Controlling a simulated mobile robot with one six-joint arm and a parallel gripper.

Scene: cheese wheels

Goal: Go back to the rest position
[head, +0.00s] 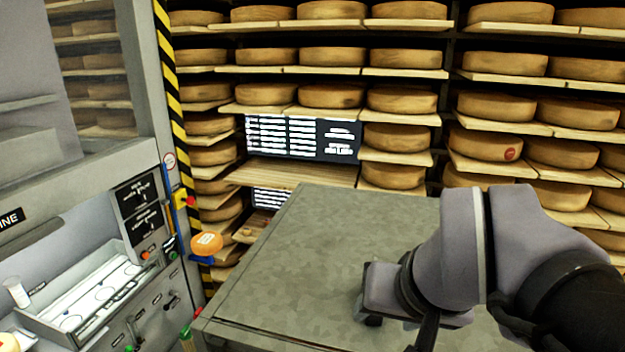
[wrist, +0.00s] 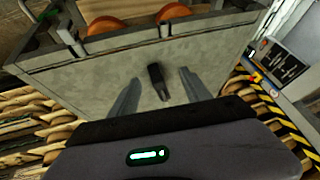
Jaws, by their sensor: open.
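My arm reaches in from the right in the head view, over the grey metal table (head: 310,240). The jaws are mostly hidden there behind my wrist. The grey metal surface (wrist: 100,88) lies behind the fingers in that view.
Shelves with many cheese wheels (head: 331,96) line the back. A grey machine (head: 150,215) with a white tray (head: 95,295) stands at the left. A black-yellow striped post (head: 172,90) rises beside it. Orange round things (wrist: 108,25) show at the wrist view's top.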

